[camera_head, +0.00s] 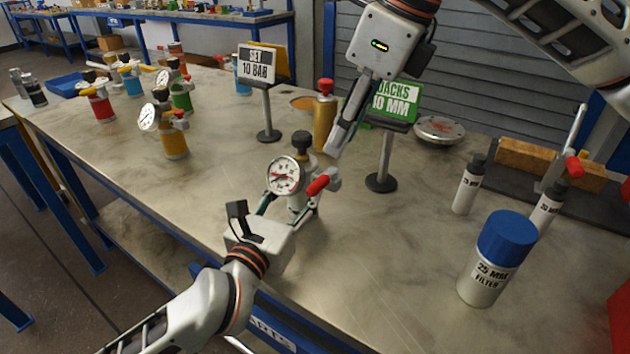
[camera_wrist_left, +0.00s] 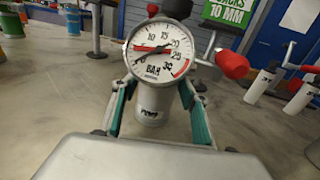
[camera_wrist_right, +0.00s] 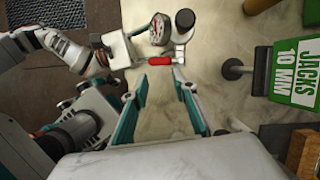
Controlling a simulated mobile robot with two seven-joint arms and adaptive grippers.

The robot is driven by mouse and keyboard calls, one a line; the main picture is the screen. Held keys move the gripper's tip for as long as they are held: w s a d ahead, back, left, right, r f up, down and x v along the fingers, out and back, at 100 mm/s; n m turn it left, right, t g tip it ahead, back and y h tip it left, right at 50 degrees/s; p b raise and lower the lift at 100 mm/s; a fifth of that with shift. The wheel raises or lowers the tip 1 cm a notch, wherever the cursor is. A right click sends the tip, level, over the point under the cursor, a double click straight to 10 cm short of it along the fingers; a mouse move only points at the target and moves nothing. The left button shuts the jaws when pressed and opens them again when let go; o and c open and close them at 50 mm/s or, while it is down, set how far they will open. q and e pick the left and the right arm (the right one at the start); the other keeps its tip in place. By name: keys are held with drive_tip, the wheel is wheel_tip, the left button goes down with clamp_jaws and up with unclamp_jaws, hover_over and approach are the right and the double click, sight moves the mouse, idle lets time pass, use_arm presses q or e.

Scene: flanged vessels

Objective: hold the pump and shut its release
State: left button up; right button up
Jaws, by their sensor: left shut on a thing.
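The pump (camera_head: 301,203) stands upright on the table, a pale cylinder with a round white gauge (camera_wrist_left: 158,50) and a dark knob on top. Its release has a red handle (camera_head: 321,184), which sticks out to the right of the gauge; it also shows in the left wrist view (camera_wrist_left: 232,64). My left gripper (camera_wrist_left: 156,98) is shut on the pump's body below the gauge. My right gripper (camera_head: 339,140) is above the pump, to its right. In the right wrist view its fingers (camera_wrist_right: 161,84) are apart and empty, with the red handle (camera_wrist_right: 153,61) just beyond their tips.
The "JACKS 10 MM" sign (camera_head: 383,150) stands close right of my right gripper. A gold bottle with a red cap (camera_head: 325,118) is behind the pump. The "SET 10 BAR" sign (camera_head: 266,100) stands farther back left. A blue-capped filter (camera_head: 493,262) is right. The table front right of the pump is clear.

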drive_tip(key=shift+o, duration=0.5)
drive_tip(key=m+g+y, duration=0.1)
drive_tip(key=m+g, duration=0.3)
drive_tip(key=m, duration=1.5)
approach(322, 180)
drive_tip(key=x, duration=0.8)
drive_tip(key=shift+a+f, duration=0.1)
drive_tip(key=shift+f, duration=0.1)
clamp_jaws()
